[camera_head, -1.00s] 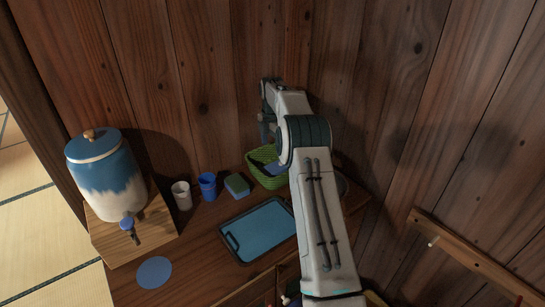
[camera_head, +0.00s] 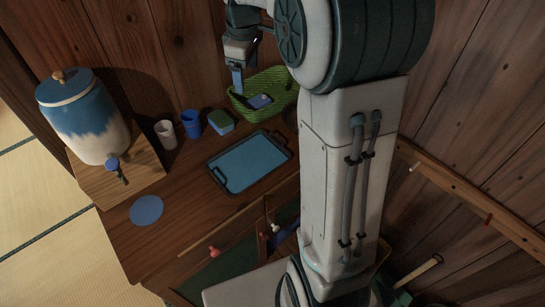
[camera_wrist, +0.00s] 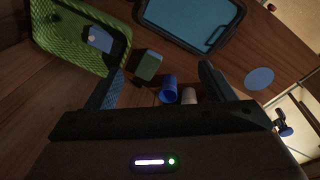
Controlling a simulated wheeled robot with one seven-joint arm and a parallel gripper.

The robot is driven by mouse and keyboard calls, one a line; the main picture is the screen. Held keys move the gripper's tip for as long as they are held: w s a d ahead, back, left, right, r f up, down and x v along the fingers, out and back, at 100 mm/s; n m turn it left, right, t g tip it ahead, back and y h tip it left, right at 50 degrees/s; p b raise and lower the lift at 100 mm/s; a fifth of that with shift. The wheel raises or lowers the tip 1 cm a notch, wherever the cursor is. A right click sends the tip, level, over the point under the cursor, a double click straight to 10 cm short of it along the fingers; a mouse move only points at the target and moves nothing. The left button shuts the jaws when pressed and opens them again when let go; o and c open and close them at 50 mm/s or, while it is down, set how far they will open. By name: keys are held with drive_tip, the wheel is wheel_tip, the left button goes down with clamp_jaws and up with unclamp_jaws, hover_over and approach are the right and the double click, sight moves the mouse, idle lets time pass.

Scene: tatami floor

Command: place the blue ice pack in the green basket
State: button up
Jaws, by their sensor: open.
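The green basket (camera_head: 284,80) stands against the back wall on the wooden counter; it also shows at the upper left of the wrist view (camera_wrist: 68,57). A flat blue piece, which looks like the blue ice pack (camera_head: 259,101), lies inside the basket; it shows there in the wrist view too (camera_wrist: 100,39), with a small pale spot on it. My gripper (camera_head: 238,82) is above the basket's left end in the head view, pointing down. In the wrist view my gripper (camera_wrist: 162,70) has its fingers wide apart with nothing between them, apart from the pack.
A green-and-blue block (camera_head: 221,122), a blue cup (camera_head: 190,124) and a white cup (camera_head: 166,134) stand left of the basket. A blue tray (camera_head: 250,163) lies in front. A drink dispenser (camera_head: 84,115) stands on a wooden box at left. A blue disc (camera_head: 146,210) lies near the counter's front.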

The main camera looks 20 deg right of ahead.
drive_tip(key=s+a+f+m, duration=0.1)
drive_tip(key=s+m, duration=0.4)
drive_tip(key=s, duration=0.7)
drive_tip(key=s+a+f+m+t, duration=0.1)
drive_tip(key=s+f+m, duration=0.3)
drive_tip(key=s, duration=0.8)
drive_tip(key=shift+a+m, duration=0.5)
drive_tip(key=shift+m, duration=0.2)
